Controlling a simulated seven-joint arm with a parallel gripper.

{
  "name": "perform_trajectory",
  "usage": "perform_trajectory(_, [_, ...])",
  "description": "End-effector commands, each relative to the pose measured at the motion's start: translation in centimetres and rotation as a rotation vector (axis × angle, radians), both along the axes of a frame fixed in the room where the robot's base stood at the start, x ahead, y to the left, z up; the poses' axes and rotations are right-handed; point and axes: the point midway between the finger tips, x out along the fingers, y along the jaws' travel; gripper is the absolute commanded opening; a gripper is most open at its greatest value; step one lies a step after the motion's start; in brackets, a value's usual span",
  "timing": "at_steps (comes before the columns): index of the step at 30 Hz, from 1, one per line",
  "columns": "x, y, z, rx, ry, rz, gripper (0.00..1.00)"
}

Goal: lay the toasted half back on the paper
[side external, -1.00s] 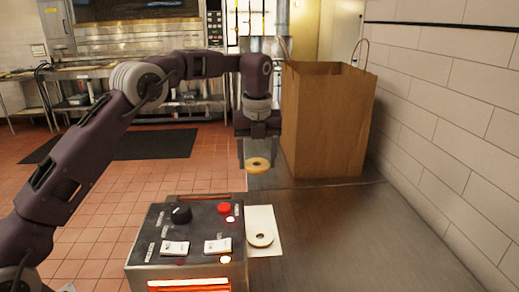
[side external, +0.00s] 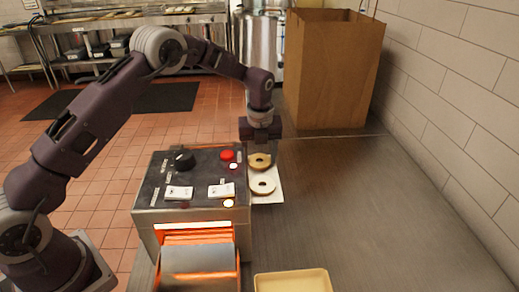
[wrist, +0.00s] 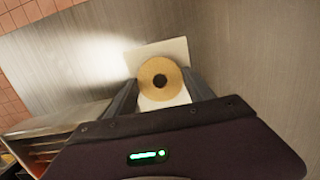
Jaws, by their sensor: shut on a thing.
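The toasted half (side external: 252,163), a golden-brown ring, is held between the fingers of my gripper (side external: 262,148). The white paper (side external: 280,181) lies on the metal counter beside the toaster. Another bagel half (side external: 263,193), paler, lies on the near part of the paper. The held half is over or at the far part of the paper; I cannot tell whether it touches. In the wrist view the toasted half (wrist: 149,72) is between my fingers, with the paper (wrist: 168,50) behind it.
The toaster (side external: 160,205) with glowing slots stands left of the paper. A tall brown paper bag (side external: 332,70) stands behind. A pale yellow tray (side external: 292,283) is at the near edge. The counter (side external: 365,205) to the right is clear; a tiled wall (side external: 460,90) bounds it.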

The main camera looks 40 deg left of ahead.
Motion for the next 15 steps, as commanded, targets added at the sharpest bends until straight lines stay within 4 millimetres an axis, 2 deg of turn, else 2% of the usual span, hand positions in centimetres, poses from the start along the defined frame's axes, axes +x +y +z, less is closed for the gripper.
perform_trajectory(6, [-0.01, -0.01, -0.08, 0.000, 0.000, 0.000, 0.17])
perform_trajectory(7, [-0.01, -0.01, -0.08, 0.000, 0.000, 0.000, 0.63])
perform_trajectory(9, [-0.01, -0.01, -0.07, 0.000, 0.000, 0.000, 0.77])
perform_trajectory(11, [0.00, -0.02, -0.06, 0.000, 0.000, 0.000, 0.86])
perform_trajectory(15, [-0.01, -0.01, -0.06, -0.001, 0.001, 0.000, 0.86])
